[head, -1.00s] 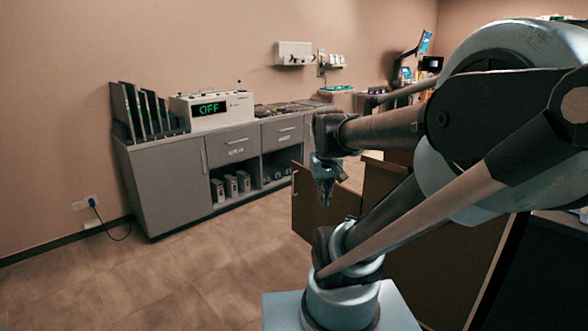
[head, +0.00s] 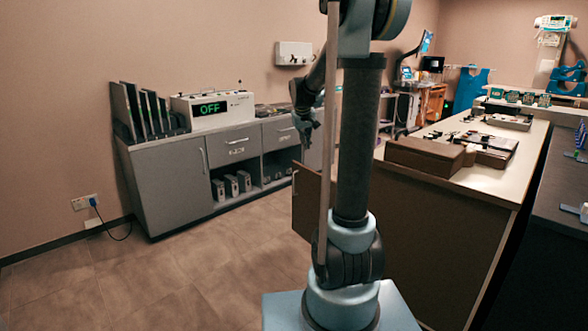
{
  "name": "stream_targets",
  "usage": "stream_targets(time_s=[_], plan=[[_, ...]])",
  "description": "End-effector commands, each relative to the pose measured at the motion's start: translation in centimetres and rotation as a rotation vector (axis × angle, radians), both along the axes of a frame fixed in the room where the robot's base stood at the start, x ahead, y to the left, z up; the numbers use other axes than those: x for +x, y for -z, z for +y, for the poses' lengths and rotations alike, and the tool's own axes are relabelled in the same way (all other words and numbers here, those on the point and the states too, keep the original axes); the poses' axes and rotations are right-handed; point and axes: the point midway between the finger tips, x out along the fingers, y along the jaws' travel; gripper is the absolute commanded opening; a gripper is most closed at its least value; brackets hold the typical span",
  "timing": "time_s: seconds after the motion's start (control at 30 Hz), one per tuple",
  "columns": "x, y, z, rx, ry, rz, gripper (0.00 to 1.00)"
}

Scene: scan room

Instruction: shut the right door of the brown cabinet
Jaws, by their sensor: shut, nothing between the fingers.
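The brown cabinet (head: 430,235) stands to the right, its brown side panel facing me under a pale worktop. One brown door (head: 306,210) stands open, sticking out to the left from the cabinet's far side. A slim handle shows near its outer edge. My arm hides part of the door and where it meets the cabinet. The cabinet's front and any other door are out of sight. My gripper (head: 306,137) is shut and empty. In the picture it appears just above the door's top outer corner; I cannot tell its distance from the door.
A grey cabinet (head: 168,187) with drawers and open shelves lines the back wall, bearing a box (head: 212,110) reading OFF. Brown boxes (head: 425,156) and trays lie on the pale worktop (head: 508,180). The floor at left is clear.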

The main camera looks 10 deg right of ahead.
Motion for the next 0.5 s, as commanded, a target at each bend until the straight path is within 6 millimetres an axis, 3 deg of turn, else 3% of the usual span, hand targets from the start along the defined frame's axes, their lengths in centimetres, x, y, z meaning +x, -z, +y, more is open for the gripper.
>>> stream_targets(time_s=[0.1, 0.5], plan=[[4.4, 0.7, 0.3, -0.017, -0.015, -0.016, 0.00], [17.9, 5.0, 1.5, -0.078, -0.065, -0.069, 0.00]])
